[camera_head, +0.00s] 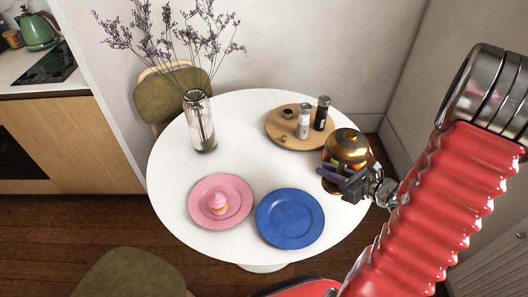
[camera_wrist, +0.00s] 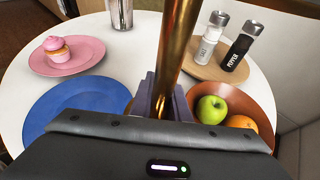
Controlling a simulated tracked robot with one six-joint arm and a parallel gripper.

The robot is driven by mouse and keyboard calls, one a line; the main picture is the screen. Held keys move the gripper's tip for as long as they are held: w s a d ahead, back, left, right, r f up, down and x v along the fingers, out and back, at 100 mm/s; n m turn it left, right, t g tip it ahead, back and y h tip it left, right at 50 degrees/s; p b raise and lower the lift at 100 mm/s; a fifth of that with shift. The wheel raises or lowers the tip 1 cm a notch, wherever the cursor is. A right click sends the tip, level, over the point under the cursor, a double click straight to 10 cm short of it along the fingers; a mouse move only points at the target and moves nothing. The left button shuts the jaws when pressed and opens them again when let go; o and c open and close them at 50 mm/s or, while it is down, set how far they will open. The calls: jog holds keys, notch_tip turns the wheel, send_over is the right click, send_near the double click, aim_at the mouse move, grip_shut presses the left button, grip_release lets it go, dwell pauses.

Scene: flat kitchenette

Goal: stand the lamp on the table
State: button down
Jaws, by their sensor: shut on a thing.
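The lamp has a shiny gold dome-shaped top (camera_head: 346,146) and shows over the right side of the white round table (camera_head: 235,165). In the wrist view its gold stem (camera_wrist: 178,45) rises upward out of the frame between the fingers. My gripper (camera_head: 340,179) is shut on the stem; the fingers also show in the wrist view (camera_wrist: 160,97).
A brown bowl (camera_wrist: 262,98) with a green apple and an orange is right of the stem. A blue plate (camera_head: 290,219), a pink plate (camera_head: 239,188) with a cupcake, a flower vase (camera_head: 200,125) and a wooden board (camera_head: 283,131) with shakers occupy the table. Its centre is clear.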

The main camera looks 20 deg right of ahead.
jog(key=shift+s+d+r+m+h, duration=0.2)
jog(key=shift+s+d+m+h, duration=0.1)
jog(key=shift+s+d, duration=0.4)
jog(key=shift+f, duration=0.15)
send_over(327, 197)
jog(key=shift+w+f, duration=0.15)
jog(key=shift+f, duration=2.65)
jog(key=shift+f, duration=2.1)
jog(key=c, duration=1.7)
grip_release()
jog(key=shift+f, duration=0.1)
